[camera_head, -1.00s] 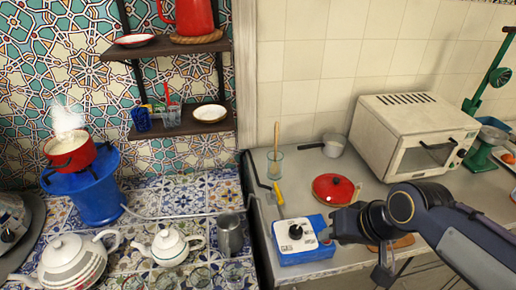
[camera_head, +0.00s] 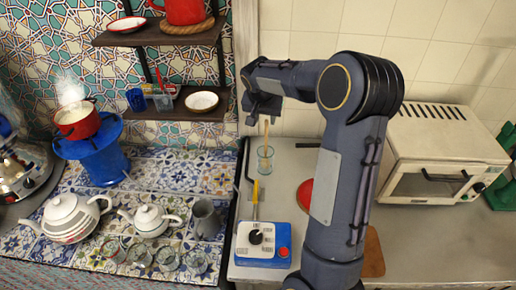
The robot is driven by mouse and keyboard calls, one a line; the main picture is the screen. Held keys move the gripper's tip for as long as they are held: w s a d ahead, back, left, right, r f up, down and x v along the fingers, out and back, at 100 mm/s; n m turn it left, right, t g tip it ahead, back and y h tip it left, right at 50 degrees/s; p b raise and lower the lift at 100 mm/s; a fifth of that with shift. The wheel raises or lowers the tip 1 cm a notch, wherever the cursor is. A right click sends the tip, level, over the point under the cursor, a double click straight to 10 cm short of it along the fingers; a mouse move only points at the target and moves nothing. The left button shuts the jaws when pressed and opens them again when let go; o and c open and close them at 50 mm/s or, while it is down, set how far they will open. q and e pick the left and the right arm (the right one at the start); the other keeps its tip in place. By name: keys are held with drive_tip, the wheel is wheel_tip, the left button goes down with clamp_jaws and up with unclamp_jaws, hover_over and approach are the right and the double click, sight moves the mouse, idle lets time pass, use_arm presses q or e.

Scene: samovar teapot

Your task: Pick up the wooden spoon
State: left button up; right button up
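The wooden spoon (camera_head: 266,138) stands nearly upright in a clear glass (camera_head: 265,161) on the grey counter, in the head view. Its upper end reaches up to just below my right gripper (camera_head: 263,118). My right gripper points down over the glass, and its fingers look apart, with nothing seen held between them. Whether the spoon's tip lies between the fingers or behind them is hard to tell. My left gripper is not in view.
A blue control box (camera_head: 263,244) and a yellow-handled tool (camera_head: 256,200) are in front of the glass. A red lid (camera_head: 305,194) is partly hidden by my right arm. A white oven (camera_head: 443,153) stands right; shelves (camera_head: 180,131) hang left.

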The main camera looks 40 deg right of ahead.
sight(267, 129)
drive_tip(key=x, duration=0.3)
drive_tip(key=b+x, duration=0.1)
drive_tip(key=x, duration=0.3)
drive_tip(key=shift+s+d+f, duration=0.1)
drive_tip(key=shift+s+f, duration=0.05)
drive_tip(key=shift+f, duration=0.15)
drive_tip(key=shift+r, duration=0.1)
clamp_jaws()
